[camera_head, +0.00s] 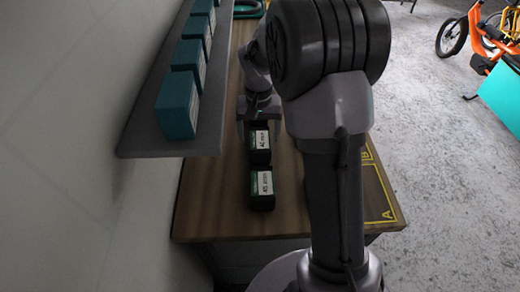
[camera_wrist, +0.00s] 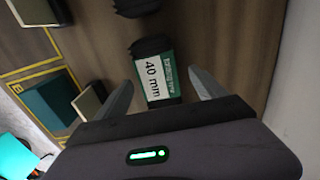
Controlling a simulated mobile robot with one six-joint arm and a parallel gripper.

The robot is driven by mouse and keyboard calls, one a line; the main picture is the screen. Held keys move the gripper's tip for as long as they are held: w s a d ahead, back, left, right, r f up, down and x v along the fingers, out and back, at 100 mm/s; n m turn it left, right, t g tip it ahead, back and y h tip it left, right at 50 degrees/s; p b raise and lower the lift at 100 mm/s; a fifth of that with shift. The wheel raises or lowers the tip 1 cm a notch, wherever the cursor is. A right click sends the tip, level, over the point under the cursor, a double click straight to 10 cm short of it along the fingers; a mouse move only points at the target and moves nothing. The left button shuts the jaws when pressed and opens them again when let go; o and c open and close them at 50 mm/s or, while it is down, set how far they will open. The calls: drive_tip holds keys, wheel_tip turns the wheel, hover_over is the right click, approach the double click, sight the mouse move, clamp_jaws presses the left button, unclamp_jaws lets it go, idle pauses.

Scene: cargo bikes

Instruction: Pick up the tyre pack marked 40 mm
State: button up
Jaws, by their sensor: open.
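The tyre pack marked 40 mm (camera_wrist: 157,72) is a small dark pack with a white and green label. In the wrist view it lies between the two fingers of my gripper (camera_wrist: 161,78), with a gap on each side. In the head view this pack (camera_head: 260,146) lies on the wooden bench, just in front of my gripper (camera_head: 259,117). My gripper is open and empty, pointing down over the bench; the head view does not show its fingertips clearly. A similar pack (camera_head: 262,187) lies nearer the bench's front edge, its label hard to read.
A grey shelf (camera_head: 170,141) with several teal boxes (camera_head: 177,105) runs along the wall, left of the bench (camera_head: 215,205). Yellow outlines mark the bench's right side. A teal box (camera_wrist: 50,106) stands within one in the wrist view. An orange bike (camera_head: 478,45) stands far right.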

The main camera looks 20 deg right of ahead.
sight(260, 140)
wheel_tip(260, 140, down, 5)
drive_tip(key=b, duration=0.2)
drive_tip(key=shift+s+d+b, duration=0.1)
drive_tip(key=shift+d+b, duration=0.05)
drive_tip(key=shift+b, duration=0.25)
drive_tip(key=shift+r, duration=0.1)
clamp_jaws()
